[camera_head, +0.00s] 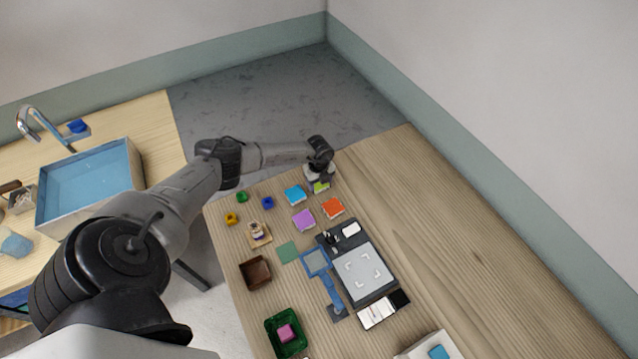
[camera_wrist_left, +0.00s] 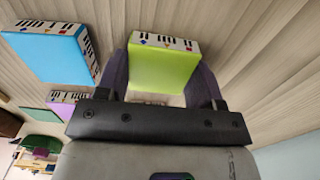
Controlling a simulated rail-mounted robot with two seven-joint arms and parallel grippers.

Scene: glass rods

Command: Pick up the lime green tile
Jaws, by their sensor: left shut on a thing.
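The lime green tile (camera_head: 320,187) is at the far end of the wooden table, under my left gripper (camera_head: 318,178). In the left wrist view the lime green tile (camera_wrist_left: 162,68) sits between the two fingers of my left gripper (camera_wrist_left: 165,85), which is shut on it. Its edge with a white band of dark marks faces away from the gripper. I cannot tell whether the tile touches the table. My right gripper is not in view.
Close by are a blue tile (camera_head: 295,194), an orange tile (camera_head: 333,208) and a purple tile (camera_head: 303,220). A dark device with a grey plate (camera_head: 365,273) and a blue-framed magnifier (camera_head: 316,262) stand nearer.

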